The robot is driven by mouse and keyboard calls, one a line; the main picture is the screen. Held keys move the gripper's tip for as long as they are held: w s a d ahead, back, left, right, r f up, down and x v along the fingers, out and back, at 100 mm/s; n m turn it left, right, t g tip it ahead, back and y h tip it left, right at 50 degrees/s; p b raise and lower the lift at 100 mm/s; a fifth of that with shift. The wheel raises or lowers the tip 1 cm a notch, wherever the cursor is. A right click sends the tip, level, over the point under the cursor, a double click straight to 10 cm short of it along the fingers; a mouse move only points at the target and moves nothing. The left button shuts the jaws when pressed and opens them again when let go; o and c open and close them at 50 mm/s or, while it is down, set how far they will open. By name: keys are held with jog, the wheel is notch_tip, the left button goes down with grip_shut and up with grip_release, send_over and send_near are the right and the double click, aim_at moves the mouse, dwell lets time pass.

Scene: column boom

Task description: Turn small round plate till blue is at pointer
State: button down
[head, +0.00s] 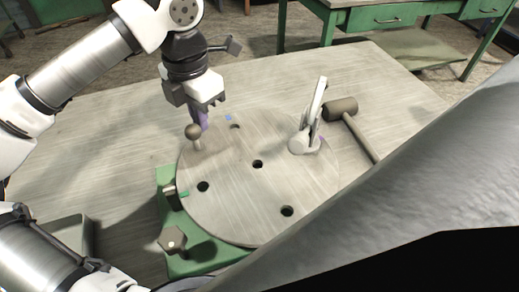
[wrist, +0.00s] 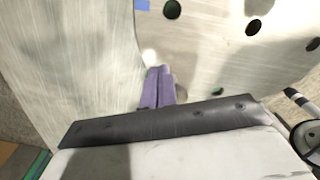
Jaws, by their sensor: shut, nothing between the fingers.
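The small round plate (head: 235,205) lies flat on a green base (head: 165,180) and has several dark holes. Its blue mark (head: 228,117) is near the far rim and shows at the top of the wrist view (wrist: 143,5). A green mark (head: 183,194) is at the left rim, beside a dark upright piece (head: 169,194) that looks like the pointer. A round-topped knob (head: 193,131) stands near the plate's far left rim. My gripper (head: 204,127) is shut and empty, its purple fingers (wrist: 158,86) close beside the knob; whether they touch is unclear.
A toggle clamp (head: 306,143) stands at the plate's right, near a purple mark (head: 321,138). A mallet (head: 341,110) lies behind it on the table. A star knob (head: 173,240) is at the base's front left. The table behind the plate is clear.

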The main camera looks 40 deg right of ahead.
aim_at(187, 130)
jog(key=shift+a, duration=0.1)
jog(key=shift+s+a+b, duration=0.3)
jog(key=shift+s+a, duration=0.1)
jog(key=shift+a, duration=0.35)
dwell(0.3)
jog(key=shift+s+a, duration=0.5)
jog(key=shift+a, duration=0.2)
jog(key=shift+b, duration=0.3)
jog(key=shift+s+a, duration=0.1)
jog(key=shift+a, duration=0.05)
jog(key=shift+s+a, duration=0.5)
